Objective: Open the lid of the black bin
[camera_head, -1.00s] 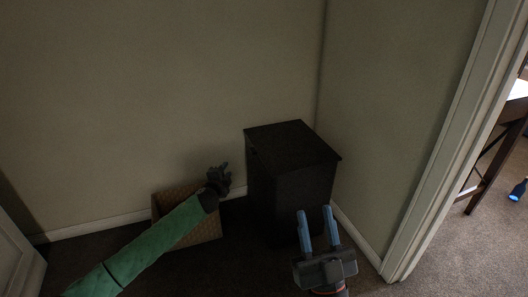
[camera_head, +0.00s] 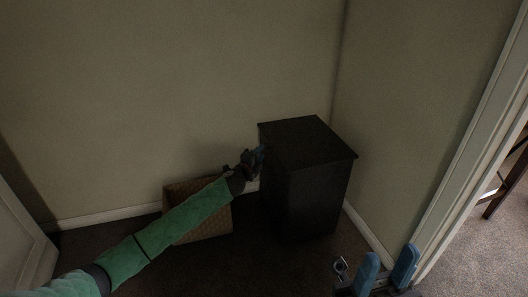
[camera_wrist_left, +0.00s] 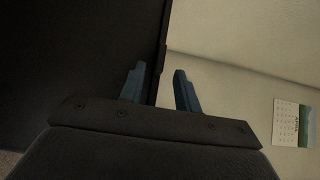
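The black bin (camera_head: 303,198) stands in the corner with its flat lid (camera_head: 308,141) shut. My left gripper (camera_head: 260,156) is at the lid's left edge in the head view. In the left wrist view my left gripper (camera_wrist_left: 159,78) is open, its blue fingers apart. The bin's dark side (camera_wrist_left: 75,60) fills the left there, and the lid's edge (camera_wrist_left: 163,45) lines up with the gap between the fingers. Whether they touch the lid, I cannot tell. My right gripper (camera_head: 386,270) is open and empty at the bottom right, in front of the bin.
A brown wicker basket (camera_head: 213,222) stands left of the bin, partly behind my left arm. Walls (camera_head: 180,90) close in behind and to the right. A white door frame (camera_head: 478,150) is at the right. A calendar (camera_wrist_left: 292,122) hangs on the wall.

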